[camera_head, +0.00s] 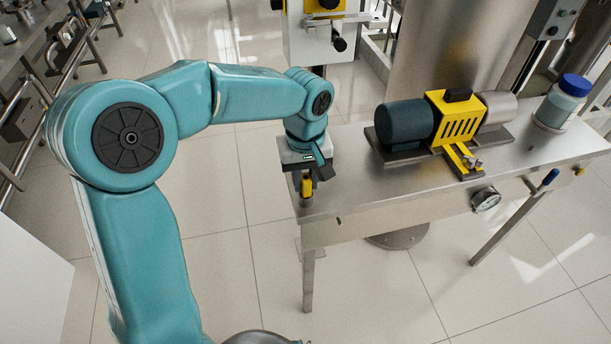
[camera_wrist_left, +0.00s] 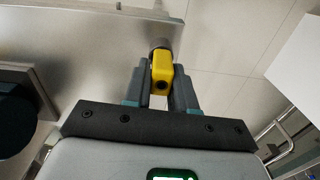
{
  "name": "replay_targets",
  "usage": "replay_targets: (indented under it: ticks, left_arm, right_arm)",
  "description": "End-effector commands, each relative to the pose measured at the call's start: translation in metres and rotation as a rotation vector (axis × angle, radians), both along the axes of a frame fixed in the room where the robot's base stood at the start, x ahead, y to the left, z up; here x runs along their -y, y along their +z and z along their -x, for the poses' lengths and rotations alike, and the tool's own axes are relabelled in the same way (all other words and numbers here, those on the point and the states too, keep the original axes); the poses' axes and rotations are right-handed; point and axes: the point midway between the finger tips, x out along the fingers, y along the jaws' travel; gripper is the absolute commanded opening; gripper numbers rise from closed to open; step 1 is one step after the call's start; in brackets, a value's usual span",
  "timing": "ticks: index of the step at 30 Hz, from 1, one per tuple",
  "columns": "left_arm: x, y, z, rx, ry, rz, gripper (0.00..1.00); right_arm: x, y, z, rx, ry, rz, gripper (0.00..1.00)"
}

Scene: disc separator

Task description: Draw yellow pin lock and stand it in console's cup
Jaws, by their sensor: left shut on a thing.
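My left gripper (camera_head: 307,184) is shut on the yellow pin lock (camera_head: 307,187) at the left end of the steel table (camera_head: 350,200). In the left wrist view, the pin lock (camera_wrist_left: 161,72) sits between the two fingers of the left gripper (camera_wrist_left: 160,85), its yellow block end facing the camera. A short dark grey round part (camera_wrist_left: 160,46) shows just beyond the yellow block. I cannot tell whether it is the pin's own shaft or the cup, nor whether the pin is seated in anything. My right gripper is not in view.
A motor unit with a yellow guard (camera_head: 459,118) stands on the table, right of my gripper. A blue-lidded jar (camera_head: 562,103) stands at the far right end. A gauge (camera_head: 486,199) hangs at the front edge. A grey panel with black knobs (camera_head: 308,40) stands behind.

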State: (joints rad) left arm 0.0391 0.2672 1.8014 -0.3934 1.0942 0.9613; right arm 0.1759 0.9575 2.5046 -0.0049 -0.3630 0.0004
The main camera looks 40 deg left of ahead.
Motion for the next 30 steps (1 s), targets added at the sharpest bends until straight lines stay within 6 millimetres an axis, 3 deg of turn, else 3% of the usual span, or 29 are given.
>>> replay_targets:
  ticks: [3, 4, 6, 14, 19, 30]
  left_arm:
    - [0.0, -0.008, 0.0, 0.002, 0.001, 0.001, 0.0]
    - [0.0, -0.005, 0.0, 0.002, 0.001, 0.001, 0.35]
    - [0.0, -0.005, 0.0, 0.001, 0.001, 0.0, 0.55]
    - [0.0, -0.005, 0.0, 0.001, 0.0, 0.001, 0.55]
    - [0.0, 0.009, -0.001, 0.003, 0.0, 0.0, 0.55]
    - [0.0, 0.104, -0.001, 0.007, 0.0, 0.001, 0.55]
  right_arm:
    - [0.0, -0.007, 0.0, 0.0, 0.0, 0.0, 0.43]
    - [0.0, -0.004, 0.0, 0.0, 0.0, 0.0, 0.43]
    - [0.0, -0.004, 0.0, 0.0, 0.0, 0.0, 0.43]
    - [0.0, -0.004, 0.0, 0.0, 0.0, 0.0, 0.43]
    - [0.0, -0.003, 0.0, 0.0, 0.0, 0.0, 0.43]
    - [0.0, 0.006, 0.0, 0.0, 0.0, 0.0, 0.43]
